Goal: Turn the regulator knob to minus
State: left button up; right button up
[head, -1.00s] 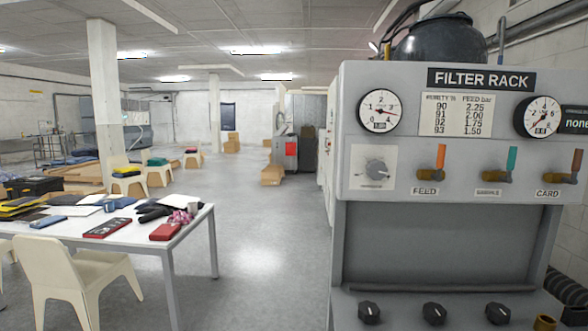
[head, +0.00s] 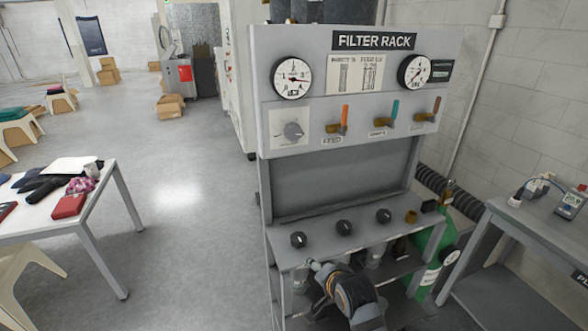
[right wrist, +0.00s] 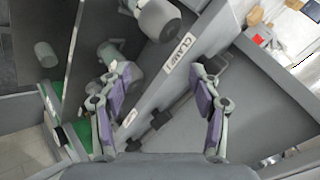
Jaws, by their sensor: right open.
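A grey round knob (head: 293,131) sits on a pale square plate on the FILTER RACK panel, below the left gauge (head: 291,78) in the head view. I take it for the regulator knob; its markings are too small to read. My right gripper (right wrist: 158,80) is open and empty in the right wrist view, its purple-padded fingers wide apart. A grey slanted surface with a label reading CLAMP (right wrist: 179,53) lies beyond the fingers. The grey knob cannot be made out in that view. My left gripper is not in view.
Coloured valve levers (head: 388,115) stand right of the knob. Black knobs (head: 344,227) line the lower ledge. A green cylinder (head: 432,255) and a grey side table (head: 520,228) stand at the right. A white table (head: 90,205) stands left, with open floor between.

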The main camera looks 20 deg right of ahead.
jog(key=w+a+r+m+t+p, duration=0.1)
jog(key=w+r+m+t, duration=0.3)
jog(key=r, duration=0.8)
jog(key=w+r+m+t, duration=0.2)
jog(key=r+m, duration=0.4)
jog(key=r, duration=0.5)
jog(key=m+t, duration=0.2)
jog(key=m, duration=0.4)
send_near(295, 134)
jog(key=shift+y, duration=0.3)
jog(key=w+p, duration=0.5)
jog(key=w, duration=0.4)
jog(key=shift+w+p, duration=0.3)
jog(key=shift+w+f, duration=0.15)
jog(key=shift+w, duration=0.2)
jog(key=c, duration=1.2)
